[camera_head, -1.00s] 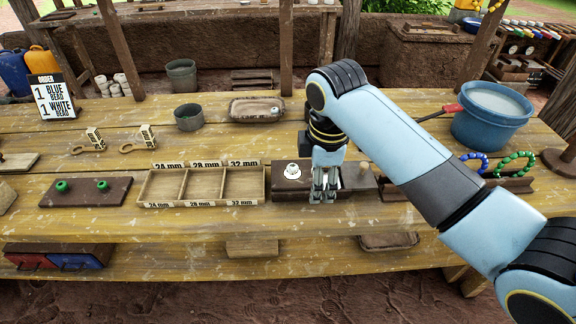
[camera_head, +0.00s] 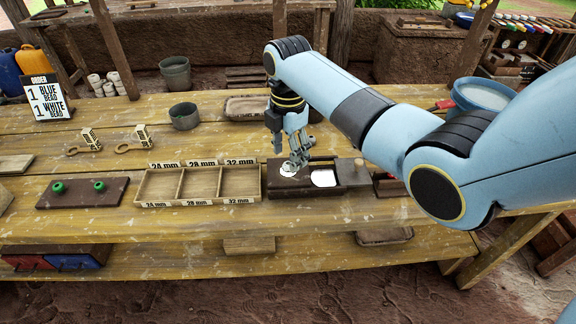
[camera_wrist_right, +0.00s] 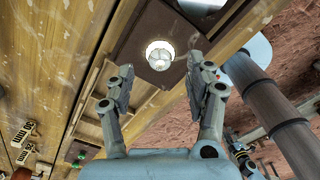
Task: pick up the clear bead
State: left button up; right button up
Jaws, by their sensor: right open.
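The clear bead (camera_wrist_right: 159,58) is a glassy ball on a bright white round spot of a dark wooden block (camera_wrist_right: 150,25) in the right wrist view. In the head view this block (camera_head: 312,191) lies right of the sorting tray, and my gripper mostly hides the bead. My right gripper (camera_wrist_right: 158,68) is open, with one finger on each side of the bead in the wrist view. In the head view the right gripper (camera_head: 295,164) points down at the white spot. I cannot tell whether the fingers touch the bead.
A three-part tray (camera_head: 200,203) marked 24, 28 and 32 mm stands left of the block. A dark board (camera_head: 80,203) holds two green beads. A pale panel (camera_head: 323,178) and a wooden knob (camera_head: 359,162) are on the block's right part. A blue pot (camera_head: 482,95) stands behind my arm.

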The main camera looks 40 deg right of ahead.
aim_at(288, 163)
notch_tip(288, 163, down, 3)
jog(key=shift+f, duration=0.2)
jog(key=c, duration=1.1)
jog(key=shift+o, duration=0.2)
jog(key=shift+r, duration=0.15)
jog(key=r, duration=0.4)
jog(key=shift+s+d+r, duration=0.1)
jog(key=shift+s+d, duration=0.1)
jog(key=shift+s, duration=0.1)
jog(key=s+d+r, duration=0.5)
jog(key=s+r, duration=0.1)
jog(key=s, duration=0.3)
jog(key=shift+s+r, duration=0.3)
jog(key=shift+s, duration=0.1)
